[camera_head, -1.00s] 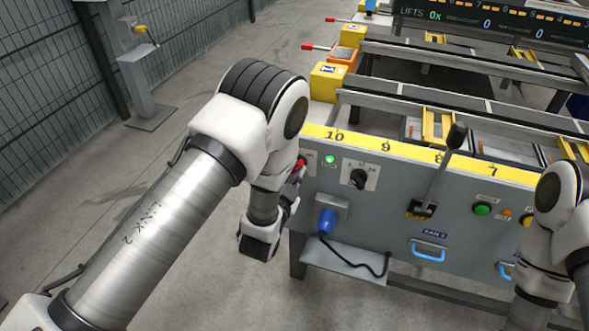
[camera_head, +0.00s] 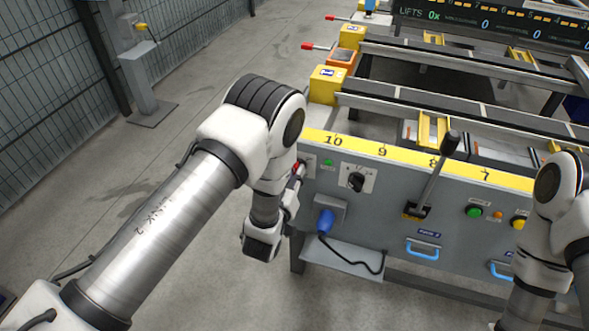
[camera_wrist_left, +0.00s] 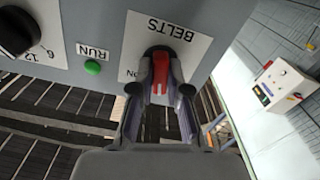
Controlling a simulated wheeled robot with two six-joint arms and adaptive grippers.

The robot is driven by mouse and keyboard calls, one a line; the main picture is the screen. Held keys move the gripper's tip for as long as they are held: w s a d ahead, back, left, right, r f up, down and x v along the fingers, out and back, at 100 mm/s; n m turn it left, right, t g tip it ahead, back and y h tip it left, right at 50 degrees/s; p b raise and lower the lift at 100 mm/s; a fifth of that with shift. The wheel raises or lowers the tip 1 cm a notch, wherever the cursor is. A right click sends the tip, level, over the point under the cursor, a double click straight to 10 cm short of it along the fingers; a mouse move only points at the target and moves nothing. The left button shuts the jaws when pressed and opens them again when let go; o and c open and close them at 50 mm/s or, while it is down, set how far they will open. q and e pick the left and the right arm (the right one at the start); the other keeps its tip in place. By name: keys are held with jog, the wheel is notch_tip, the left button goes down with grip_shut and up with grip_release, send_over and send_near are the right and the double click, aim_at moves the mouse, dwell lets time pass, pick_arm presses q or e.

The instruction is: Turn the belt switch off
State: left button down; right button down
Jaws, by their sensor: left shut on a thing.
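The belt switch has a red handle (camera_wrist_left: 160,72) on a white plate marked BELTS (camera_wrist_left: 176,30), with an ON mark left of the handle in the left wrist view. My left gripper (camera_wrist_left: 161,84) is shut on the red handle, one finger on each side. In the head view the red of the switch (camera_head: 297,169) shows at the left end of the grey panel, partly hidden by my left gripper (camera_head: 292,183). The green RUN lamp (camera_wrist_left: 92,67) beside the plate looks dull; it also shows in the head view (camera_head: 328,162). My right gripper is out of view.
The grey panel (camera_head: 388,222) also carries a black rotary knob (camera_head: 356,181), a blue plug (camera_head: 326,221) with a cable, a tall lever (camera_head: 433,180), and green and yellow buttons. Open floor (camera_head: 190,265) lies left of the table.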

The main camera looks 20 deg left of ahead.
pick_arm(q)
jog(key=shift+s+f+n+p, duration=0.15)
jog(key=shift+n+p, duration=1.2)
jog(key=shift+n, duration=1.55)
jog(key=shift+d, duration=0.1)
jog(key=c, duration=1.1)
grip_release()
jog(key=shift+c, duration=0.2)
jog(key=s, duration=0.7)
jog(key=shift+s, duration=0.15)
